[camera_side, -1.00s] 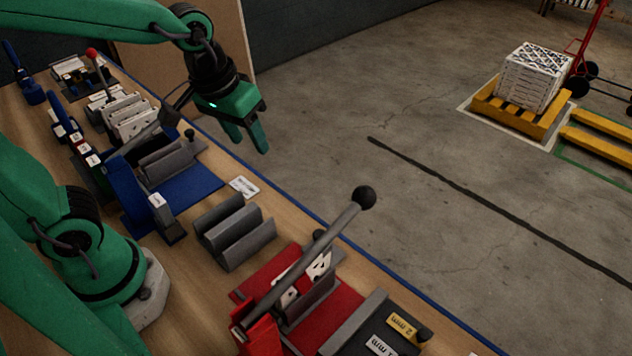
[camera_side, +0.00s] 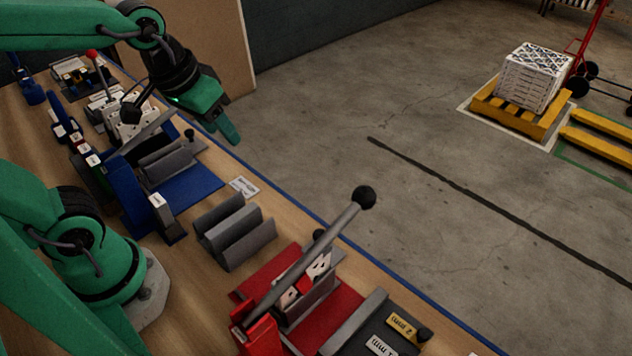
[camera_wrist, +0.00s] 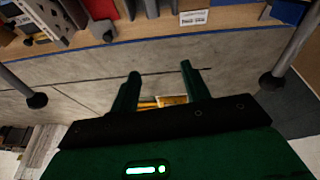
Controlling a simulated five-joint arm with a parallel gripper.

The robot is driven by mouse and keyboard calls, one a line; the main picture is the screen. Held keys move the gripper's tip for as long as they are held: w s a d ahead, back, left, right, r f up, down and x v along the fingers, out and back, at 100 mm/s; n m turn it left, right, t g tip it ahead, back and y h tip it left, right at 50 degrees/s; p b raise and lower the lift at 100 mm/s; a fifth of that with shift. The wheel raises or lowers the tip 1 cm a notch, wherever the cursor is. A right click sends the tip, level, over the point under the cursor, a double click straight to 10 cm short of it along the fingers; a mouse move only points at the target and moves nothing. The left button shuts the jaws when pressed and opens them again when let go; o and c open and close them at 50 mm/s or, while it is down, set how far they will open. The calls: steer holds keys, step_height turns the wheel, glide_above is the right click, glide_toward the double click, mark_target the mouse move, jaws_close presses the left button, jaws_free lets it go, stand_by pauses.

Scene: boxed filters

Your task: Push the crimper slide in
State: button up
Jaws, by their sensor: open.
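My gripper (camera_side: 226,130) is open and empty, held above the bench's far edge beyond the blue fixture. Its two green fingers stand apart in the wrist view (camera_wrist: 160,72), with floor behind them. The blue fixture (camera_side: 190,188) has a grey channelled block (camera_side: 172,162) with a small black knob (camera_side: 189,133) and a grey lever. The red fixture (camera_side: 345,302) has a long grey lever ending in a black ball (camera_side: 363,197). White and red pieces (camera_side: 318,266) sit beneath this lever near another black knob. I cannot tell which part is the crimper slide. My gripper touches neither fixture.
A grey channelled rack (camera_side: 236,232) stands between the fixtures, near a white label card (camera_side: 244,187). White pieces (camera_side: 125,122) stand farther along the bench. A dark tray with tags (camera_side: 398,338) sits at the front. Floor beyond the blue bench edge is open.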

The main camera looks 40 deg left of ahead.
steer(key=n+g, duration=0.3)
steer(key=g, duration=0.1)
glide_above(321, 234)
step_height(321, 234, down, 13)
steer(key=shift+a+r, duration=0.1)
steer(key=shift+f, duration=3.9)
jaws_close()
